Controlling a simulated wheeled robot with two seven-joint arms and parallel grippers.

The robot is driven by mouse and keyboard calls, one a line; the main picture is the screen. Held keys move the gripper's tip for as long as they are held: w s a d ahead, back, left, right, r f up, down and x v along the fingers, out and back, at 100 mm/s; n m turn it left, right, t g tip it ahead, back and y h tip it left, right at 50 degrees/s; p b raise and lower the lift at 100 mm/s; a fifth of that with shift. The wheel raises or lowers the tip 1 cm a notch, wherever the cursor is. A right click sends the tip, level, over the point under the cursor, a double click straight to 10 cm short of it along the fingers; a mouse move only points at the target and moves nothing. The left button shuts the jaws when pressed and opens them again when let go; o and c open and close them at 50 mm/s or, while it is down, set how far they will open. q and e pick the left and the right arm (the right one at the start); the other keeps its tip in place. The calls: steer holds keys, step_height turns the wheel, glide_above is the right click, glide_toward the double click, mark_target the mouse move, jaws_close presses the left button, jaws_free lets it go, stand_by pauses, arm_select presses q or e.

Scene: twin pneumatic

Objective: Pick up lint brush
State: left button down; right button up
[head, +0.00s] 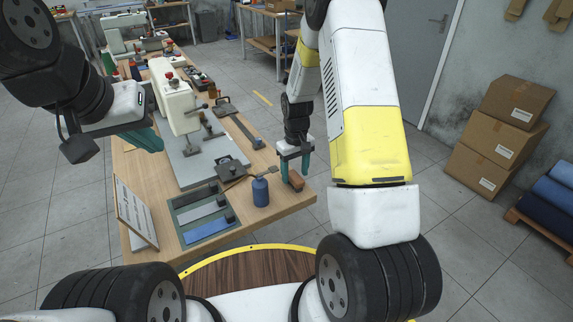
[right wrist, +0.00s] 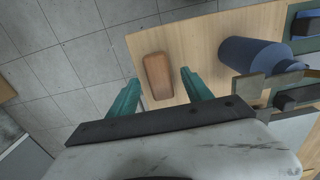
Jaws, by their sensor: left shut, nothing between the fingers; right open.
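The lint brush appears to be the small brown wooden block (head: 296,182) on the table near its right front corner. It also shows in the right wrist view (right wrist: 158,75), lying flat, in line with the gap between the fingers. My right gripper (head: 294,168) points down at it with its teal fingers open and nothing held. In the right wrist view the fingers (right wrist: 159,82) stand apart on either side of the block; contact is not visible. My left gripper (head: 154,142) is shut and empty, over the table's left side.
A blue bottle (head: 260,191) stands just left of the block. A tray with blue and grey strips (head: 205,213), a white-and-grey machine (head: 176,97) and a leaning board (head: 134,211) are further left. The table edge is close to the block. Cardboard boxes (head: 499,137) stand at right.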

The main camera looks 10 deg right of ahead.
step_height(320, 180, down, 2)
steer(key=shift+f, duration=0.1)
jaws_close()
steer(key=shift+r, duration=0.2)
steer(key=shift+r, duration=0.25)
step_height(320, 180, up, 3)
steer(key=shift+s+r, duration=0.1)
steer(key=shift+s, duration=0.05)
steer(key=s+a+r, duration=0.1)
steer(key=s+a, duration=0.3)
steer(key=s, duration=1.1)
steer(key=shift+a, duration=0.2)
